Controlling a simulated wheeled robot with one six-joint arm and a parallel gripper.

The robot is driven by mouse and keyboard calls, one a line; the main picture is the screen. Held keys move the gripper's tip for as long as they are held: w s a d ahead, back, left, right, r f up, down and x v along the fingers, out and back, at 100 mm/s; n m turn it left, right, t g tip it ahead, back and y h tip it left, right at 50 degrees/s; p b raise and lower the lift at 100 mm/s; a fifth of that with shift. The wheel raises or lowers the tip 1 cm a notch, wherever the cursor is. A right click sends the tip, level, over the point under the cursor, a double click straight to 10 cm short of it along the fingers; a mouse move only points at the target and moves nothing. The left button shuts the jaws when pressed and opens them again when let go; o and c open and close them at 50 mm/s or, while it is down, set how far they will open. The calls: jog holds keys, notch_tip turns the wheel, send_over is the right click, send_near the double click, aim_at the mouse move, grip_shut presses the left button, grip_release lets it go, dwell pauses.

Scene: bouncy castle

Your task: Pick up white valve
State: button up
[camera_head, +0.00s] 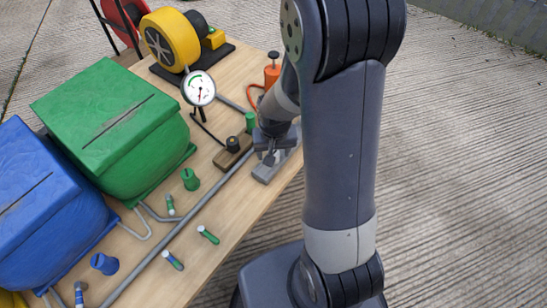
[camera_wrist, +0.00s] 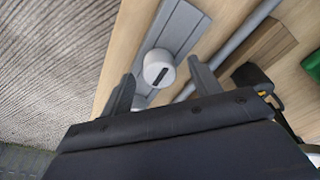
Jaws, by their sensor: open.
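The white valve (camera_wrist: 158,62) is a small round white piece with a dark slot in its face. In the wrist view it sits on a grey plate (camera_wrist: 180,28) on the wooden table. My gripper (camera_wrist: 163,86) is open, with one finger to each side of the valve's near end and visible gaps between fingers and valve. I cannot tell how far above it the fingertips are. In the head view my gripper (camera_head: 270,155) is low over the grey plate (camera_head: 264,175) at the table's right edge. The valve cannot be made out there, hidden by the gripper.
A grey pipe (camera_head: 195,215) runs along the table left of my gripper. A brown block with a black knob (camera_head: 233,150), a green cylinder (camera_head: 251,122) and a gauge (camera_head: 199,89) stand close by. Open floor lies to the right.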

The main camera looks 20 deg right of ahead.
jog(key=shift+c, duration=0.6)
jog(key=c, duration=1)
jog(key=shift+o, duration=0.2)
